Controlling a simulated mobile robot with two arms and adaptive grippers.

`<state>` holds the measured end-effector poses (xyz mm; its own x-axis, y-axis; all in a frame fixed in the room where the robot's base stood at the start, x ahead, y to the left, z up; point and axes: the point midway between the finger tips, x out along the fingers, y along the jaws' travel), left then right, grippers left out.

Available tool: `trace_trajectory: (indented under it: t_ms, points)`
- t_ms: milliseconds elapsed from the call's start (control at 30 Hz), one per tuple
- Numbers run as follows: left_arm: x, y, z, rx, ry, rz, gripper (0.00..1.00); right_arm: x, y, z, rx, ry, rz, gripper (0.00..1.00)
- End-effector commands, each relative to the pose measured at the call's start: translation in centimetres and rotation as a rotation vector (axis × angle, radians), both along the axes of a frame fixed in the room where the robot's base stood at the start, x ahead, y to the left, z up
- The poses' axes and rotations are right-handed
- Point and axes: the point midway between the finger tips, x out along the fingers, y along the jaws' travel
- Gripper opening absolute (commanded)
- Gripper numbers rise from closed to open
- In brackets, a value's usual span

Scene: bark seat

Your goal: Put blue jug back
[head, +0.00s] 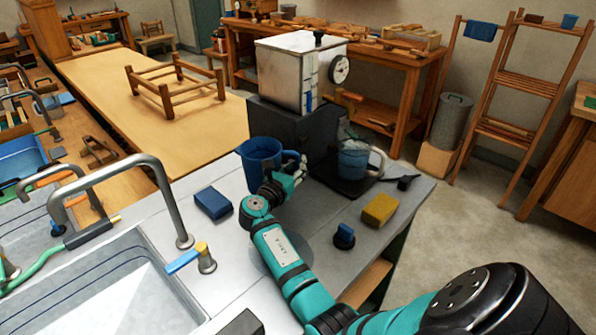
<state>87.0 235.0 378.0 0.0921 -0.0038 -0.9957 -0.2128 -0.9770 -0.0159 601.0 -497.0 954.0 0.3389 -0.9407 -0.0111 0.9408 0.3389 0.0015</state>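A blue jug (258,155) stands upright at the back of the grey counter, left of the dark stand. My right gripper (291,170) is at the jug's right side, and my teal arm reaches to it from the lower right. The fingers overlap the jug's right edge, where its handle appears to be. They are too small and covered to tell whether they are open or closed on it. A second, see-through bluish jug (353,161) with a pale handle sits on a dark tray to the right. My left gripper is not in view.
A metal box with a gauge (287,72) stands on the dark stand (292,130). A blue block (213,202), a yellow sponge (380,209) and a blue-topped knob (344,236) lie around my arm. A sink (100,290) with taps is at left.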

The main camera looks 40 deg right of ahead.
Motion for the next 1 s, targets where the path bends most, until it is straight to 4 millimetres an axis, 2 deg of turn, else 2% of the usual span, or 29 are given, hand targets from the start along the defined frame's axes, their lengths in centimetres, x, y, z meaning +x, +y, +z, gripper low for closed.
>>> trace_trajectory:
  t_ms: [133, 500, 567, 733, 1000]
  points:
    - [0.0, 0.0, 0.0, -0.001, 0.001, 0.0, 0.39, 0.0, 0.0, -1.7, -0.001, 0.001, 0.001, 0.0]
    - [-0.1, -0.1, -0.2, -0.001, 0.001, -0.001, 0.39, 0.0, 0.1, -2.2, -0.001, 0.001, 0.001, 0.0]
    - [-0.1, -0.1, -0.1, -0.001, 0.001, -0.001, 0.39, 0.0, 0.1, -2.2, -0.001, 0.001, 0.001, 0.06]
    - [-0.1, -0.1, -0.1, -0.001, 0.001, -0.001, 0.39, 0.0, 0.1, -2.2, -0.001, 0.001, 0.001, 0.28]
    - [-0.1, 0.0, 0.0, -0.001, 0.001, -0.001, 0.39, 0.0, 0.1, -2.0, -0.001, 0.0, 0.001, 0.29]
